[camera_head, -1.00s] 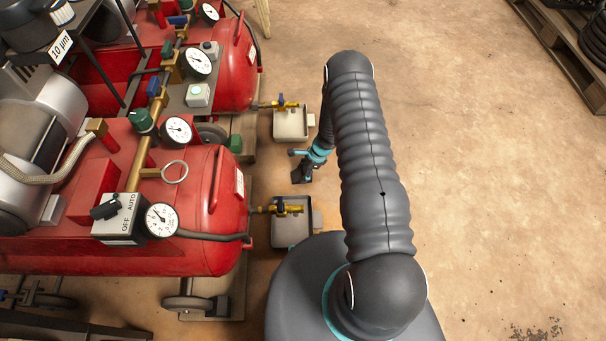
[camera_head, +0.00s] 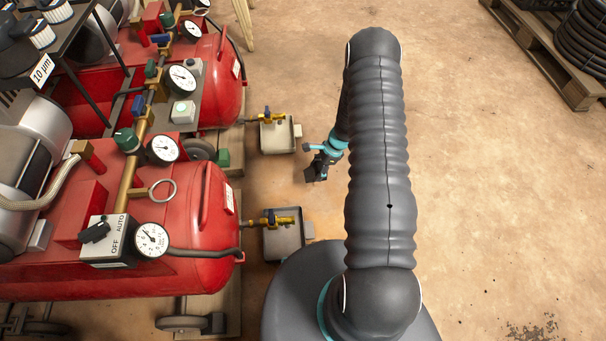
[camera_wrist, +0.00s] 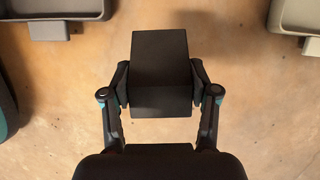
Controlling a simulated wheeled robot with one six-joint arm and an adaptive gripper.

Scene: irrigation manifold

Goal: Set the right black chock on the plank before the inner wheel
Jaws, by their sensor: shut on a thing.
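My gripper (camera_head: 316,168) is shut on a black chock (camera_wrist: 160,75), which sits between its two fingers in the wrist view. In the head view the chock (camera_head: 314,174) is small and partly merges with the dark fingers. It hangs over the floor, right of the compressors and between the two drip trays. A wheel (camera_head: 203,150) of the farther red compressor shows partly, behind the nearer tank, with a plank (camera_head: 236,136) by it and a green block close to its right. The nearer compressor's wheel (camera_head: 180,323) stands at the bottom, with a dark chock (camera_head: 214,322) beside it on a plank (camera_head: 235,300).
A grey drip tray (camera_head: 284,241) and a pale one (camera_head: 278,137) stand under brass drain valves. Both trays' edges show at the top of the wrist view. The red tanks (camera_head: 205,225) fill the left. The floor at right is open; a pallet (camera_head: 545,55) stands at upper right.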

